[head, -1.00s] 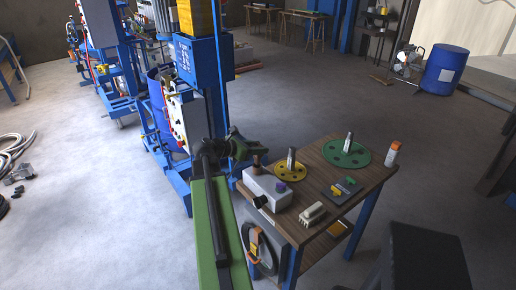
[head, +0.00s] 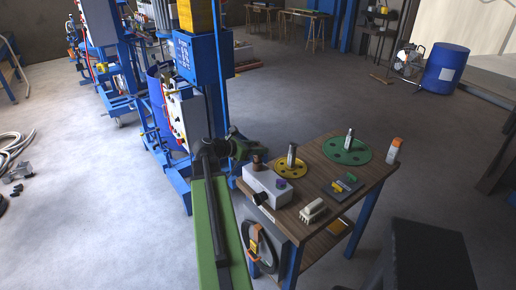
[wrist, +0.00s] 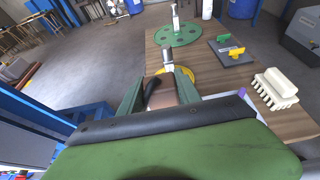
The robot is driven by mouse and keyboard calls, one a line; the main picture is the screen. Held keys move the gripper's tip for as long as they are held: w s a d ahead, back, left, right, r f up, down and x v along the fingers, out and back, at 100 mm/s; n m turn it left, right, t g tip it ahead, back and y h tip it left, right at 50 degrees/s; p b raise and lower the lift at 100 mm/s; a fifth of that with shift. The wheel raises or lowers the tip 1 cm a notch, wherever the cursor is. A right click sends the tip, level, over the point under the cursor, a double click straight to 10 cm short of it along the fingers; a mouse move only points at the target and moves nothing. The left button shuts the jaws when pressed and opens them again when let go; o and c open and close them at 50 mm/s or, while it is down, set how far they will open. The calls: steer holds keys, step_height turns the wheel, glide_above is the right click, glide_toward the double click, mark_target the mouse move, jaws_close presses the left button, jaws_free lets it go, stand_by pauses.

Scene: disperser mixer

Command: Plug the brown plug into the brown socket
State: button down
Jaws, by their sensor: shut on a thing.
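My gripper (head: 247,151) is over the left rear part of a pale grey box (head: 266,190) on the table. In the wrist view my gripper (wrist: 162,94) is shut on the brown plug (wrist: 164,92), which shows between the two green fingers. The brown plug (head: 256,163) also shows in the head view, upright at the box's rear left top. I cannot tell whether it touches the box. I cannot make out the brown socket; the plug and gripper cover that part of the box. A purple fitting (head: 281,184) is on the box's top.
A yellow disc (head: 290,171) and a green disc (head: 347,151) with metal posts stand behind the box. A cream ribbed block (head: 313,210), a small dark plate (head: 346,187) and an orange-capped bottle (head: 395,150) are on the table. A cable coil hangs in front.

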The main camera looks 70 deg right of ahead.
steer(key=shift+f+b, duration=1.05)
steer(key=shift+f, duration=0.05)
steer(key=c, duration=0.8)
jaws_free()
steer(key=shift+o, duration=0.2)
steer(key=p+v, duration=0.6)
steer(key=v, duration=1.1)
steer(key=shift+w+a+r+p, duration=0.15)
steer(key=shift+a+p, duration=0.05)
steer(key=shift+p, duration=0.2)
